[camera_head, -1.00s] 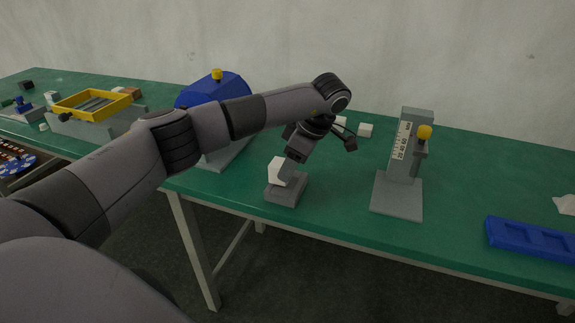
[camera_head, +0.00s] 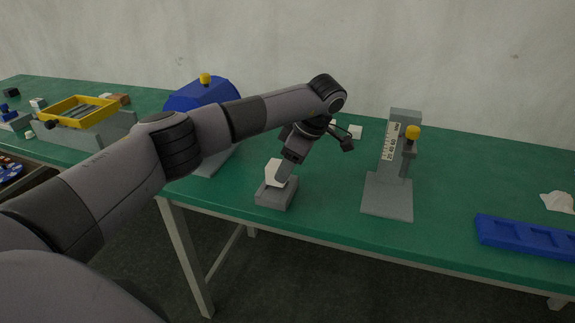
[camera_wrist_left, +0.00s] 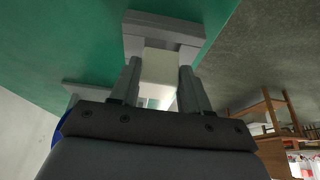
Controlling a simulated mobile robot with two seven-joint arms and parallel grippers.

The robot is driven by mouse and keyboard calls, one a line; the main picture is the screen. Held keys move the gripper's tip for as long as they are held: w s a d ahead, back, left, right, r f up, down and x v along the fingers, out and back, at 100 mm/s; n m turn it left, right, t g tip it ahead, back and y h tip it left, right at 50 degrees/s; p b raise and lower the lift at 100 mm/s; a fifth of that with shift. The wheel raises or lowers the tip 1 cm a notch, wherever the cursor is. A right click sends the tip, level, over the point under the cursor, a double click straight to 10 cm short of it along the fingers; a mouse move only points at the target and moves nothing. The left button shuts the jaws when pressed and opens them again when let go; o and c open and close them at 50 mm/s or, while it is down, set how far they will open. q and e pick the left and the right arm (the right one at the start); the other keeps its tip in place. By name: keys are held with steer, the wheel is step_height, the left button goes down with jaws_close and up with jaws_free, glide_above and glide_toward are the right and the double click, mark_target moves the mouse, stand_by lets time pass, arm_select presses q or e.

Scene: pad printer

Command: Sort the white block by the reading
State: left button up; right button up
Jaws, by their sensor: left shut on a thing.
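The white block (camera_head: 273,173) is between the fingers of my left gripper (camera_head: 281,176), at the small grey holder (camera_head: 274,198) near the table's front edge. In the left wrist view the white block (camera_wrist_left: 159,68) sits between both fingers, with the grey holder (camera_wrist_left: 161,27) just beyond it. Whether the block rests on the holder is hard to tell. A grey gauge stand (camera_head: 390,160) with a printed scale and a yellow knob stands to the right. A blue tray (camera_head: 482,232) with recesses lies at the far right. My right gripper is out of view.
More white blocks (camera_head: 355,131) lie behind my arm. A blue-hooded machine (camera_head: 200,95) stands behind my arm on the left, and a yellow frame (camera_head: 78,108) sits farther left. A crumpled white piece (camera_head: 558,201) lies behind the tray. Green table between gauge and tray is clear.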

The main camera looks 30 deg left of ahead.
arm_select(q)
steer(key=shift+f+b, duration=0.5)
steer(key=shift+f, duration=0.65)
steer(key=o, duration=1.2)
steer(key=shift+o, duration=0.2)
step_height(320, 180, up, 6)
steer(key=p, duration=0.5)
